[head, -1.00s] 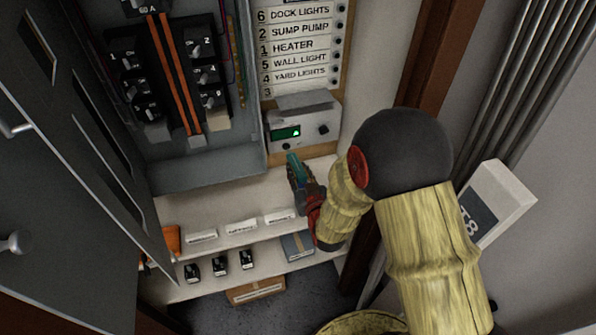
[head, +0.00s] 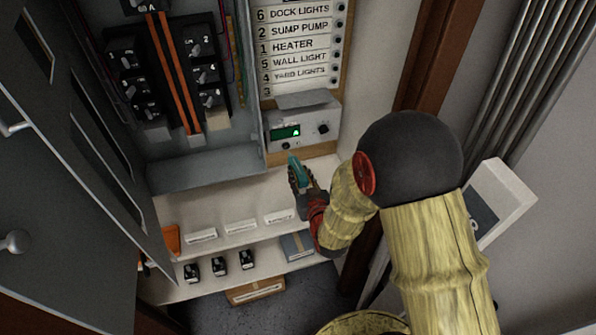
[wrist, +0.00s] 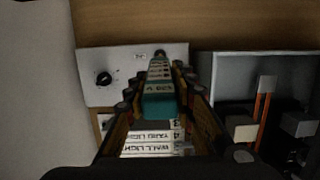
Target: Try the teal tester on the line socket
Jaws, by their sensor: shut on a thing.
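My gripper (head: 301,178) is shut on the teal tester (head: 297,165), a slim block whose tip points up at the white panel unit. The tester also shows in the wrist view (wrist: 158,100), between the two fingers, with a light label strip. The white unit (head: 307,124) has a small green display, a dark knob and a small dark round socket (head: 286,146) at its lower left edge. I take this for the line socket; no label is readable. The tester's tip is just below it in the head view and lines up with it in the wrist view. I cannot tell whether they touch.
A labelled circuit list (head: 298,45) is above the unit. A breaker panel (head: 170,75) is to the left, with an open grey door (head: 60,150). Shelves below hold white tags, small black blocks and boxes (head: 256,289). A wooden post (head: 425,60) is at the right.

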